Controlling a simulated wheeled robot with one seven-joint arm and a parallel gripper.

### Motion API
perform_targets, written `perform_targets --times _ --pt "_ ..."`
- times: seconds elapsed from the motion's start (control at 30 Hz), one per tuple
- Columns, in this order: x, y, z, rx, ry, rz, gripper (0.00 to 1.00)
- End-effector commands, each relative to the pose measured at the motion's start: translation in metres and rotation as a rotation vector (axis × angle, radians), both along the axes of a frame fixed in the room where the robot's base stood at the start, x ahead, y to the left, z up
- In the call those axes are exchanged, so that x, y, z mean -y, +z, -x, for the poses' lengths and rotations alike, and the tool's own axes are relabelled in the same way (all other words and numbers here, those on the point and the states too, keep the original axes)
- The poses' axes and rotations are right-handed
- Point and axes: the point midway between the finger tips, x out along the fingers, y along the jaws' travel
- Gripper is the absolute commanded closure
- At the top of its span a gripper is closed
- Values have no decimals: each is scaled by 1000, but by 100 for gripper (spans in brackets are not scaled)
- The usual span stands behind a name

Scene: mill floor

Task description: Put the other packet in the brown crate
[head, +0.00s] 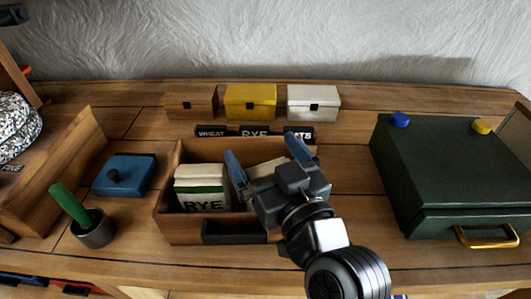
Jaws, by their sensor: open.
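The brown crate (172,226) stands in the middle of the bench with its dark label plate facing me. A white packet with a green band marked RYE (203,189) stands inside its left part. A second pale packet (266,169) shows at the crate's right part, between my fingers. My gripper hides most of it, so its label is out of sight. My gripper (268,158) is over the right part of the crate, with its blue fingers spread open on either side of that packet. I cannot tell whether the fingers touch it.
A label strip (254,132) lies behind the crate, below small brown (192,104), yellow (250,101) and white (313,102) boxes. A blue lidded box (124,175) and a dark cup with a green handle (92,229) are left. A dark green case (450,170) stands right.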

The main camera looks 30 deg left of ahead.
Motion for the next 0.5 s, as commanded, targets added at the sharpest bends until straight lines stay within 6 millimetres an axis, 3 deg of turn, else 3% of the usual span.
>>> perform_targets --times 0.1,0.5 --pt "4 10 1 -1 -2 1 0" --pt "77 5 48 -1 -2 -1 0"
